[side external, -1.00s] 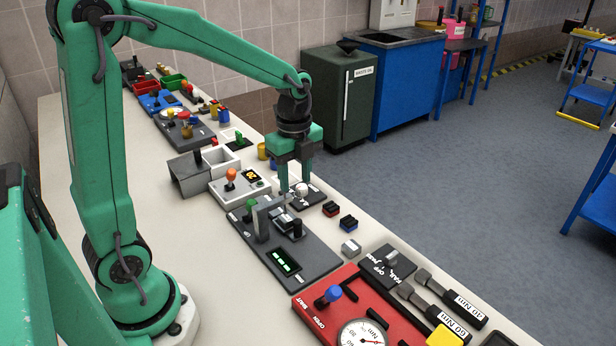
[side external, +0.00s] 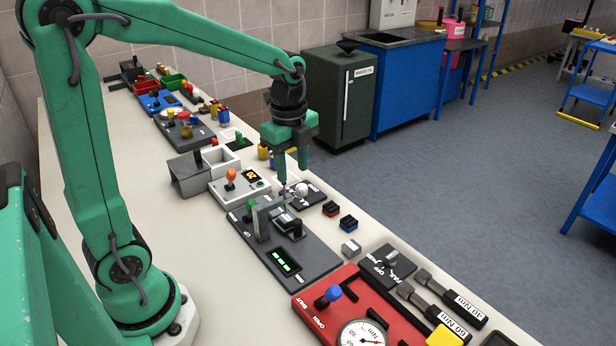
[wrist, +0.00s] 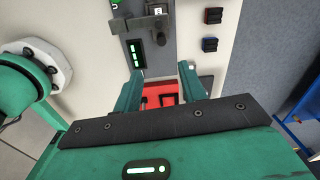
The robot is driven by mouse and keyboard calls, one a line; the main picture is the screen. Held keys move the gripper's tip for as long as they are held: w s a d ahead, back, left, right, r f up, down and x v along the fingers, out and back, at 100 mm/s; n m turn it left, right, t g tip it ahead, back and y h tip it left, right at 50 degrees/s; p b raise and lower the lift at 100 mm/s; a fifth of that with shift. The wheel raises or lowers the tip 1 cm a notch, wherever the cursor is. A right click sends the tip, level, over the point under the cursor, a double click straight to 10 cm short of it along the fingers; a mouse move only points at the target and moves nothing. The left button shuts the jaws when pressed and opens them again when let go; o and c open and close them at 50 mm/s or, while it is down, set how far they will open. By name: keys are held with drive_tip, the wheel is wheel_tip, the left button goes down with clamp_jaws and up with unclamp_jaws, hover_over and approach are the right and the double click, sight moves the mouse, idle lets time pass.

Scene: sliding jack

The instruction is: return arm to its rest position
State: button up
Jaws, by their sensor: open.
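My gripper (side external: 292,168) hangs above the bench, pointing down, open and empty. It is just behind the dark sliding jack fixture (side external: 280,245) and over the small dark plate with a white knob (side external: 302,190). The fixture has a grey upright block, a black knob and a lit green display. In the wrist view the two green fingers (wrist: 158,88) are apart with nothing between them, and the fixture's green display (wrist: 136,55) shows beyond them. Whether the fingertips touch anything below is not clear, but they appear clear of the fixture.
A red panel (side external: 318,312) with a blue knob and gauge lies at the front right. A white box with an orange knob (side external: 238,187) stands left of my gripper. The bench (side external: 215,290) is bare on the left.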

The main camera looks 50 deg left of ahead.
drive_tip(key=s+d+r+n+t, duration=0.1)
drive_tip(key=s+r+n+t, duration=0.1)
drive_tip(key=s+n, duration=0.4)
drive_tip(key=s+d+r+n+t, duration=0.2)
drive_tip(key=s+r+n+t, duration=0.1)
drive_tip(key=s+n, duration=0.4)
drive_tip(key=n, duration=0.3)
drive_tip(key=shift+d+r+n, duration=0.15)
drive_tip(key=shift+d+n, duration=0.1)
drive_tip(key=shift+n, duration=0.05)
